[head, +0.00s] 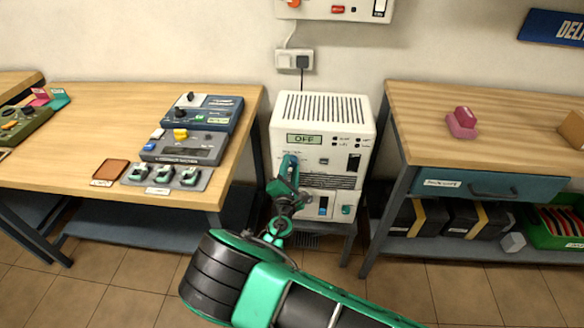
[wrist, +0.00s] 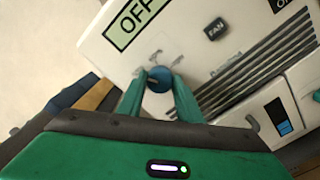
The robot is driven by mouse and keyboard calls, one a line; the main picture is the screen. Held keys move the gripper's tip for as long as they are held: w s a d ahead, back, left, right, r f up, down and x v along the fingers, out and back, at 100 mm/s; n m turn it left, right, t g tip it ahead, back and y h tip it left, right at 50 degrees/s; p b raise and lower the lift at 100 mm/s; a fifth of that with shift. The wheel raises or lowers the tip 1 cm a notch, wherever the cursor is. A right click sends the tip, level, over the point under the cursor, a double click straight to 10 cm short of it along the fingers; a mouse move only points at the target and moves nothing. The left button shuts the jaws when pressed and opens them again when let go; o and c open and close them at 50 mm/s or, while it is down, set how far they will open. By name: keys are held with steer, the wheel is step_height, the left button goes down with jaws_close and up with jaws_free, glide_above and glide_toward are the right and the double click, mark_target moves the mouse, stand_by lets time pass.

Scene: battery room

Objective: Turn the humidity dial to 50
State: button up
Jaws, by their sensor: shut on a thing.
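The humidity dial is a round blue knob (wrist: 159,79) on the front of a cream dehumidifier-like unit (head: 350,113). In the wrist view my gripper (wrist: 160,90) has a green finger on each side of the knob and is shut on it. In the head view my gripper (head: 288,172) hides the knob at the unit's front left. The display (head: 304,139) above reads OFF; it also shows in the wrist view (wrist: 135,20). Small marks surround the knob, but their numbers and the pointer are too small to read.
A black FAN switch (wrist: 215,29) and dark vent slots (wrist: 245,85) lie right of the knob. A wooden bench (head: 60,150) with control boxes stands left. Another bench (head: 430,110) stands close on the right. A wall socket (head: 294,59) is above the unit.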

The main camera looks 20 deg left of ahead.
steer(key=shift+s+f+n, duration=0.1)
steer(key=shift+f+n, duration=0.25)
steer(key=shift+n, duration=0.05)
steer(key=o, duration=0.8)
steer(key=shift+o, duration=1.2)
steer(key=shift+r, duration=0.15)
steer(key=v, duration=1)
steer(key=shift+s, duration=0.35)
